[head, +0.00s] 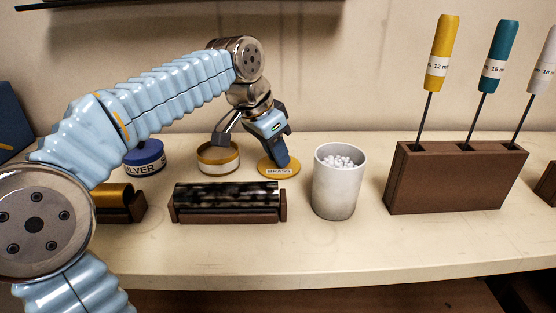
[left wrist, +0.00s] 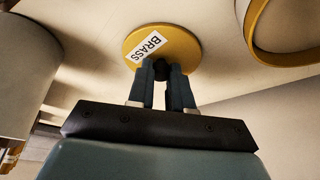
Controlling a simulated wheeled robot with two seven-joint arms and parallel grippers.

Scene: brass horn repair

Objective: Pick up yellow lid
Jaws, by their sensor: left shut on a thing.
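The yellow lid (head: 279,168), labelled "BRASS", lies flat on the bench between the tins and the white cup. In the left wrist view the lid (left wrist: 181,47) shows a dark knob (left wrist: 161,68) at its middle. My left gripper (head: 284,161) reaches down over the lid, and its fingers (left wrist: 164,70) are shut on the knob. The lid appears to rest on or just above the bench; I cannot tell which. An open yellow-rimmed tin (head: 218,159) stands just left of the lid. My right gripper is not in view.
A white cup (head: 336,190) with white pellets stands right of the lid. A blue "SILVER" tin (head: 144,158) is at the left. A dark roll on a wooden cradle (head: 228,216) lies in front. A wooden block (head: 455,182) holding several tools stands at the right.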

